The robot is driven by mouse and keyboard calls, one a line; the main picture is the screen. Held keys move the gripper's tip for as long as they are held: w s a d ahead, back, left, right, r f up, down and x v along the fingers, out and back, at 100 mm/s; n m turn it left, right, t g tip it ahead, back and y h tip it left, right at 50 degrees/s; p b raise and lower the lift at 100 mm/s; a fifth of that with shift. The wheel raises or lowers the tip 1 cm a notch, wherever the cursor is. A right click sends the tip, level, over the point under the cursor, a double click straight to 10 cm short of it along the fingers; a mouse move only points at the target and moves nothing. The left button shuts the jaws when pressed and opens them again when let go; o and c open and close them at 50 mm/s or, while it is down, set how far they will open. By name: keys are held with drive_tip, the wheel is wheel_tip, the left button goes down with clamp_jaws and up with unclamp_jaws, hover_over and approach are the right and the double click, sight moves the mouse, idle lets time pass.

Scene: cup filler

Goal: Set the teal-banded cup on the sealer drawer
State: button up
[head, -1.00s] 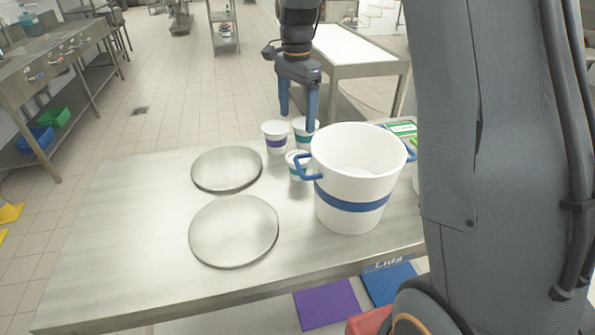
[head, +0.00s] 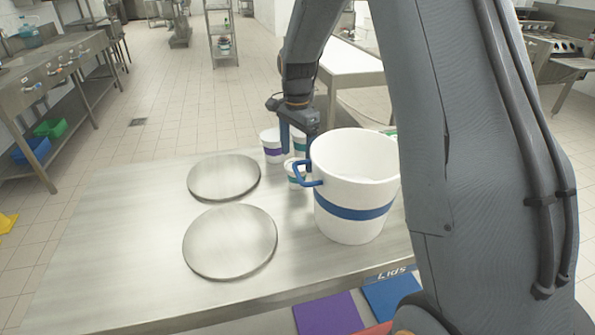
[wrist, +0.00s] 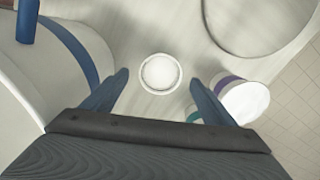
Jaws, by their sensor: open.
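In the wrist view a round white top (wrist: 160,72), likely this cup seen from above, lies between my fingertips. My gripper (head: 298,149) points down above the cups, open and empty; its fingers also show in the wrist view (wrist: 160,80). A larger teal-banded cup (head: 299,145) stands behind, partly hidden by my gripper; a bit of teal shows in the wrist view (wrist: 193,116). I cannot make out a sealer drawer.
A white bucket with a blue band and handles (head: 352,190) stands close right of the small cup. A purple-banded cup (head: 272,149) stands behind left. Two round steel discs (head: 224,177) (head: 230,241) lie on the table (head: 110,250). The table's left part is clear.

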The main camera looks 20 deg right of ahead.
drive_tip(key=shift+f, duration=0.85)
drive_tip(key=c, duration=1.7)
drive_tip(key=shift+r, duration=0.15)
